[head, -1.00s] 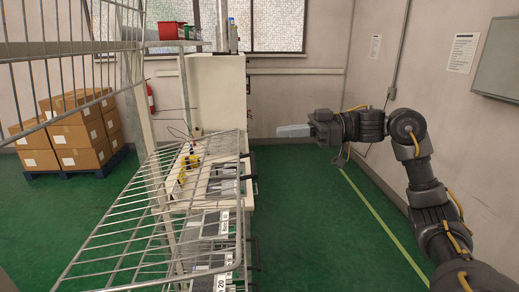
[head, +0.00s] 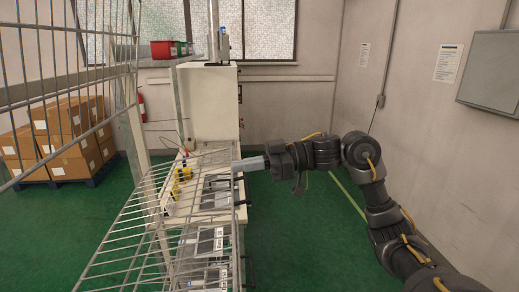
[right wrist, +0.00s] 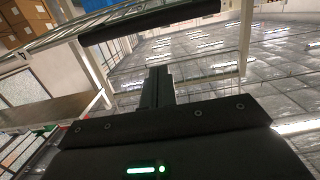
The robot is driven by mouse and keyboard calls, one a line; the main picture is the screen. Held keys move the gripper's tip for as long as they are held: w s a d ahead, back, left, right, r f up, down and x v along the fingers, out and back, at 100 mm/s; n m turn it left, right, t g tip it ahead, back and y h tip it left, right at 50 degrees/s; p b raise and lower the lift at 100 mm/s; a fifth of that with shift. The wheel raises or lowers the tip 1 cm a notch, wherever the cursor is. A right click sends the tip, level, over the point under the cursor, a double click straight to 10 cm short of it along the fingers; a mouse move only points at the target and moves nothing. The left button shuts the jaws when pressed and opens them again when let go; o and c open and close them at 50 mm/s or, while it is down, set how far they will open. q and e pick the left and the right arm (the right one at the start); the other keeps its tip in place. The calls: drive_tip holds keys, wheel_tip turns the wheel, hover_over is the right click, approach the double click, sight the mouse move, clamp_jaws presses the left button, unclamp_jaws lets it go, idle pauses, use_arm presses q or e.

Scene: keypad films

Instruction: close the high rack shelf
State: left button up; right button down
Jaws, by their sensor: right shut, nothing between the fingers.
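The high rack shelf is a wire shelf (head: 237,225) jutting out from the rack at the lower left of the head view, its grid sloping in the picture. It hangs above a bench with keypad parts. My right gripper (head: 242,165) comes in from the right with its fingers pointing left. It is shut and empty, with its tips at the shelf's right edge near the far corner. I cannot tell whether they touch it. The right wrist view shows wires and posts at the upper left, partly hidden by dark parts of mine. My left gripper is not in view.
An upright wire mesh panel (head: 75,85) stands at the left. Cardboard boxes (head: 62,130) sit on a blue pallet behind it. A white cabinet (head: 208,100) stands beyond the shelf. A grey box (head: 490,75) hangs on the right wall. Green floor right of the bench is clear.

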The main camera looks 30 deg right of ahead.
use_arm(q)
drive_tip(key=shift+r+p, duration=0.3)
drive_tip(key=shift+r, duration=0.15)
use_arm(e)
drive_tip(key=shift+s+d+f, duration=0.2)
drive_tip(key=shift+d+f, duration=0.15)
drive_tip(key=shift+f, duration=0.3)
drive_tip(key=shift+s+d+f, duration=0.15)
drive_tip(key=shift+d+f, duration=0.2)
drive_tip(key=shift+f, duration=0.25)
